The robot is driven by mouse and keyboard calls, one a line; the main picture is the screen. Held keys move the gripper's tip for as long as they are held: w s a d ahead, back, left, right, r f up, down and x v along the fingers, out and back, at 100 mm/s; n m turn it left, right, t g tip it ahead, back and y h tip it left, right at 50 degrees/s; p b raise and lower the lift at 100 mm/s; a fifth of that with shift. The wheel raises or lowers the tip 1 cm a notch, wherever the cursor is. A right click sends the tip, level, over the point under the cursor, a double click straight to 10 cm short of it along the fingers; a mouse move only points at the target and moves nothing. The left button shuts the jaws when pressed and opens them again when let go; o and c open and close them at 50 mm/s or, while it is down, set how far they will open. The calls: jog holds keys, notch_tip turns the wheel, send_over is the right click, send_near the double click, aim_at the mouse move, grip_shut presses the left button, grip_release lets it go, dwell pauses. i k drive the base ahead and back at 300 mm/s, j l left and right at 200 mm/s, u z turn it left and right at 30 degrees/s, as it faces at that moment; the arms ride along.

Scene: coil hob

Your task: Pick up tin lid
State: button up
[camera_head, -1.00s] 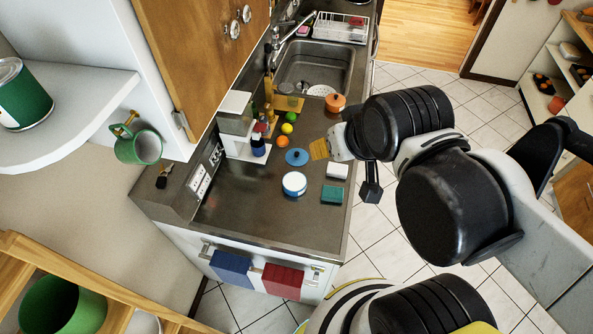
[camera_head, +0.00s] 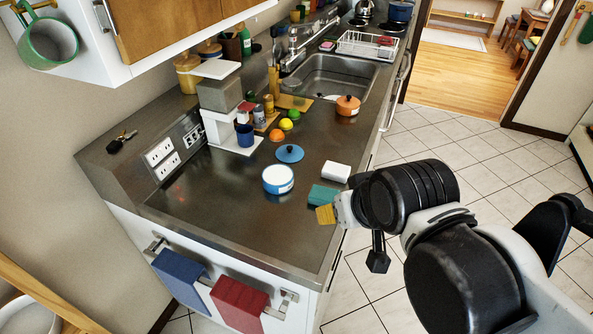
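A round white-topped tin (camera_head: 278,178) with a blue and white side stands on the steel counter. I cannot tell whether this is the fingers or something held, nor whether the gripper is open.
A teal sponge (camera_head: 322,195) lies by my gripper, with a white block (camera_head: 336,171) behind it. Fruit, a coffee machine (camera_head: 219,96) with a blue mug (camera_head: 245,135), and an orange pot (camera_head: 347,106) stand farther back. The counter's near left part is clear.

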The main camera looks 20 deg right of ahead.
aim_at(287, 153)
jog(key=i+l+u, duration=0.2)
jog(key=l+u, duration=0.15)
jog(key=l, duration=0.4)
jog(key=i+l+u, duration=0.15)
jog(key=l+u, duration=0.2)
jog(key=l, duration=0.4)
jog(key=l+u, duration=0.35)
jog(key=l, duration=0.4)
jog(key=i+l+u, duration=0.3)
jog(key=i, duration=0.2)
jog(key=i+j, duration=0.05)
jog(key=j, duration=0.05)
